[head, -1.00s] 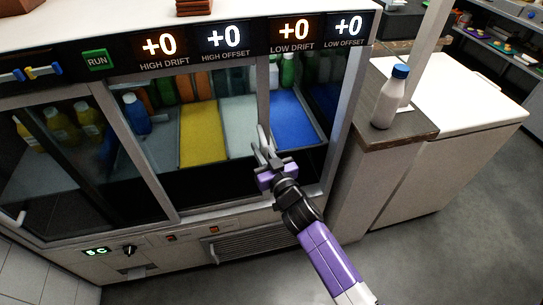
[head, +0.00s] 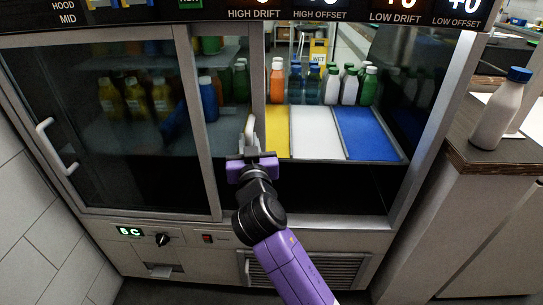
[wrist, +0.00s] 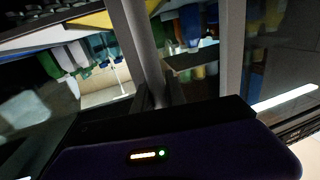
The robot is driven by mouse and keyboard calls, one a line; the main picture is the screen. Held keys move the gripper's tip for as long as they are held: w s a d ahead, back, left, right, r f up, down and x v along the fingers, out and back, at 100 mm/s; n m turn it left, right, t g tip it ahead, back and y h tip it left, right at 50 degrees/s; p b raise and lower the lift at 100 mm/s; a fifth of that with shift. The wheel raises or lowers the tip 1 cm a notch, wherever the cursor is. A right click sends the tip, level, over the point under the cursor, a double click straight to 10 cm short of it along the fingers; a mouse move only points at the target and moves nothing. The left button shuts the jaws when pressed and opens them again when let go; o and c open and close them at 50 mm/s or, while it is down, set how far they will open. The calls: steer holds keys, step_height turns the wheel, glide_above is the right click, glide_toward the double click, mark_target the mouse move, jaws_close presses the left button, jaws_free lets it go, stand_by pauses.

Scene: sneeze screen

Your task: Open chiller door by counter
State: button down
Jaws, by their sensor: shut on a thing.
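The chiller (head: 300,228) has sliding glass doors. Its left door (head: 120,185) has a pale bar handle (head: 55,147) at its left side. The other door, with its upright frame (head: 258,70), is slid partly behind the left door. To its right is a wide gap showing yellow, white and blue trays (head: 365,133). My gripper (head: 249,140) is shut on that door's pale handle (head: 249,126). In the wrist view the fingers (wrist: 160,94) meet near a grey upright (wrist: 138,40); the grip itself is dark and partly hidden.
Several coloured bottles (head: 320,84) stand behind the trays. A white bottle with a blue cap (head: 499,112) stands on the counter (head: 500,158) at the right. The tiled wall (head: 30,210) is close at the left. A vent grille (head: 310,270) lies below the opening.

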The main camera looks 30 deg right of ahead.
steer(key=shift+w+a+b, duration=0.5)
steer(key=shift+w+a, duration=0.15)
steer(key=shift+a, duration=0.3)
steer(key=shift+w+a+b, duration=0.5)
steer(key=shift+w+a, duration=0.1)
steer(key=shift+a, duration=0.35)
steer(key=c, duration=1.4)
jaws_free()
steer(key=shift+s, duration=0.1)
steer(key=v, duration=0.7)
steer(key=shift+s+a, duration=0.1)
steer(key=shift+s, duration=0.2)
